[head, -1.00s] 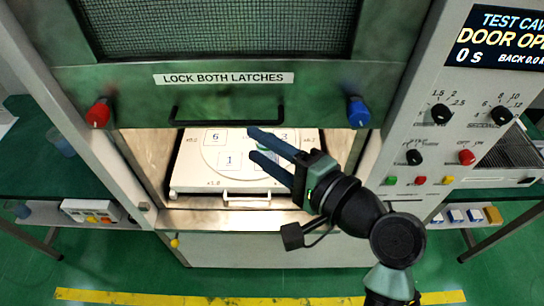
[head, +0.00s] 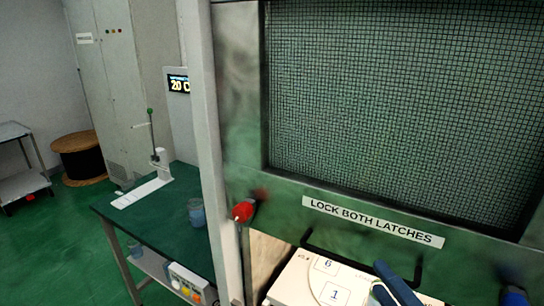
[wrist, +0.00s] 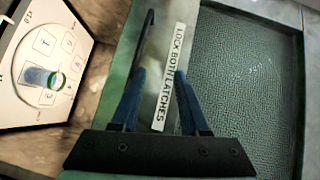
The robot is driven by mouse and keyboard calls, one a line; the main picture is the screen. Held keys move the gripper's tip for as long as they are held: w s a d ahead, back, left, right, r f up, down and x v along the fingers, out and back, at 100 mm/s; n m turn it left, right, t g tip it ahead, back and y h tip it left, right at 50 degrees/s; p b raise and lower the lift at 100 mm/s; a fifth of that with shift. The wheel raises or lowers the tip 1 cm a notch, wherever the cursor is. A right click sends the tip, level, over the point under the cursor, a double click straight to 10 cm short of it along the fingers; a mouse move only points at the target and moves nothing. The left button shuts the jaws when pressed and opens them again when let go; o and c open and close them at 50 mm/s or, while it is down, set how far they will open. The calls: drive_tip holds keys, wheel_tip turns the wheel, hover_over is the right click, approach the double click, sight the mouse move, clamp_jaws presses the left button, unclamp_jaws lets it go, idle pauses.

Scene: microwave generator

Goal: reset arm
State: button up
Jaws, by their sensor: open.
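My gripper (wrist: 160,78) is open and empty in the wrist view, its two blue fingers apart in front of the raised door's label strip. In the head view only its blue fingers (head: 396,284) show at the bottom edge; the rest of the arm is out of frame. The green door (head: 280,198) with its mesh window is up, above the cavity opening. A white tray (head: 300,283) with numbered squares sits in the opening. In the wrist view the tray (wrist: 20,112) carries a small blue container with a green rim (wrist: 45,78), apart from the fingers.
A black handle bar (head: 310,246) runs along the door's lower edge, close to the fingers. A green side table (head: 150,222) with a blue jar (head: 196,212) stands left; open floor lies beyond.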

drive_tip(key=w+a+r+n+t+h+b, duration=0.1)
drive_tip(key=w+a+r+n, duration=0.15)
drive_tip(key=r, duration=0.25)
drive_tip(key=w+a+r+n+t, duration=0.2)
drive_tip(key=a+r+n, duration=0.1)
drive_tip(key=r, duration=0.2)
drive_tip(key=s+a+r+n+t, duration=0.2)
drive_tip(key=a+r+n, duration=0.1)
drive_tip(key=r, duration=0.4)
drive_tip(key=s+a+r+n+t+h+b, duration=0.1)
drive_tip(key=s+a+r+n+t, duration=0.2)
drive_tip(key=a+r, duration=0.2)
drive_tip(key=s+a+r+n+t, duration=0.2)
drive_tip(key=s+a+r+n, duration=0.1)
drive_tip(key=r, duration=0.6)
drive_tip(key=shift+a+r+t, duration=0.35)
drive_tip(key=shift+a+t, duration=0.05)
drive_tip(key=shift+a, duration=0.05)
